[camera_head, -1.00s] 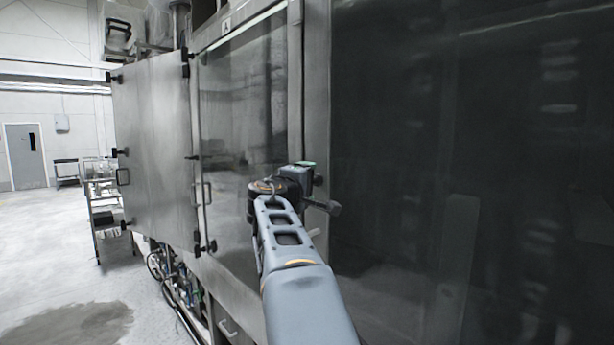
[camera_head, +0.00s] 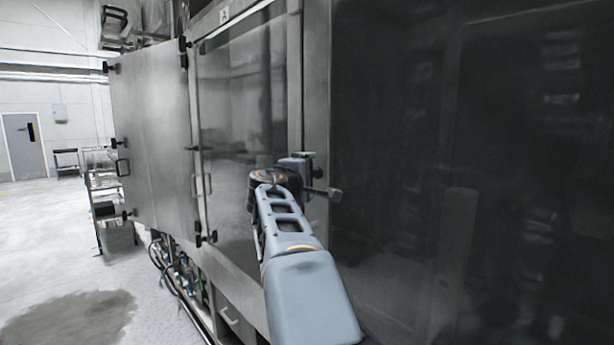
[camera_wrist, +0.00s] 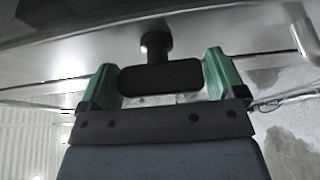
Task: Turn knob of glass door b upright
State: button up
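A black knob (camera_wrist: 160,77) shows in the wrist view, with a wide bar on a round stem that meets a grey metal surface above. The bar lies level in that picture. My gripper (camera_wrist: 161,78) has its two green fingers apart, one beside each end of the bar. The fingers look very close to the bar's ends; I cannot tell if they touch. In the head view my gripper (camera_head: 312,160) is at the metal post left of a large dark glass panel (camera_head: 500,190). The knob is hard to make out there.
A glass panel (camera_head: 240,100) marked A is left of the post. A steel door (camera_head: 152,140) with handles stands open further left. Hoses (camera_head: 165,265) run low under the machine. A rack (camera_head: 103,195) stands behind; the floor (camera_head: 75,240) at left is clear.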

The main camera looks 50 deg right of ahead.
jog(key=shift+o, duration=0.8)
jog(key=b+v, duration=0.4)
jog(key=v, duration=1)
jog(key=shift+r+b, duration=0.15)
jog(key=shift+b, duration=0.2)
jog(key=shift+d, duration=0.1)
